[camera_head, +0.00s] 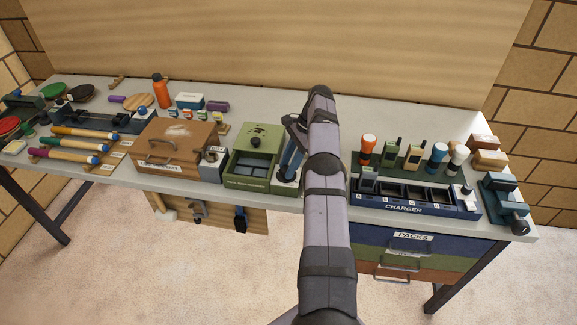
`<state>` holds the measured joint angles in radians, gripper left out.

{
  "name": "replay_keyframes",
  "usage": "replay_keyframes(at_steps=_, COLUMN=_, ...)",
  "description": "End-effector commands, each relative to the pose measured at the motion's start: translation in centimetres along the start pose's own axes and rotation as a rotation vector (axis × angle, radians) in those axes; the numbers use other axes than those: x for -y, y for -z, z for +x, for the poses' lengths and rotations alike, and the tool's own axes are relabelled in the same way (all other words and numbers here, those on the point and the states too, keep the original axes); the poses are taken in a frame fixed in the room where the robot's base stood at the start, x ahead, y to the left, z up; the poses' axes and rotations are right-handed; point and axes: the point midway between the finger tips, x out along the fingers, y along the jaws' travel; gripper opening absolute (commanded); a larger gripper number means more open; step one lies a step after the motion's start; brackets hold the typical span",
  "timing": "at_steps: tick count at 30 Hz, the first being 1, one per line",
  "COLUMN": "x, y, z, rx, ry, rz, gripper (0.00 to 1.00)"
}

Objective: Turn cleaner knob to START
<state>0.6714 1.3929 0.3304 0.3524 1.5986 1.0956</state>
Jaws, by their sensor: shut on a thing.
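The green box (251,181), which looks like the cleaner, stands at the front middle of the bench. My gripper (287,174) reaches down at the right side of the green box, with blue fingers pointing downward. Its fingertips are shut on a small part there, apparently the cleaner knob, over a pale plate. The fingers mostly hide this knob. Its pointer direction and the START mark cannot be read.
A brown wooden case (177,155) and a small grey device (212,165) stand left of the green box. A charger rack (410,209) with several torches and radios behind it is to the right, near a teal vice (503,195). The bench behind my arm is clear.

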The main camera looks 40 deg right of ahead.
Motion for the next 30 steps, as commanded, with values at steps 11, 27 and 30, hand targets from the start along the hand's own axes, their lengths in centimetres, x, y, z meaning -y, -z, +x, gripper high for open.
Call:
replay_keyframes(at_steps=11, x=-0.06, y=-0.04, z=-0.07, rx=-0.005, ry=-0.008, rz=-0.033, gripper=0.07)
replay_keyframes(at_steps=27, x=-0.16, y=-0.04, z=-0.03, rx=-0.004, ry=-0.012, rz=-0.032, gripper=0.47)
replay_keyframes(at_steps=30, x=-0.15, y=-0.04, z=-0.02, rx=-0.004, ry=-0.012, rz=-0.032, gripper=0.47)
